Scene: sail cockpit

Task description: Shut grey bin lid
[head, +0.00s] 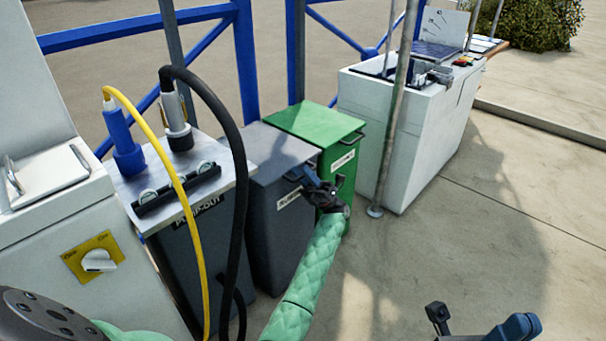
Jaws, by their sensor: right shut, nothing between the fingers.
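The grey bin (270,235) stands between the pump-out cabinet and the green bin. Its grey lid (262,148) lies flat over the top and looks shut. My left gripper (308,178) is at the lid's front right corner, by the handle. It partly hides the handle and the bin's label, and I cannot tell whether it touches them. Its finger gap is not clear. My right gripper (478,328) is low at the bottom edge, partly cut off, away from the bins. It is shut and empty.
The green bin (318,122) stands close on the right with its lid down. The pump-out cabinet (205,255) with yellow and black hoses (236,140) stands on the left. A metal pole (395,120) rises before a white console (430,130). The right floor is clear.

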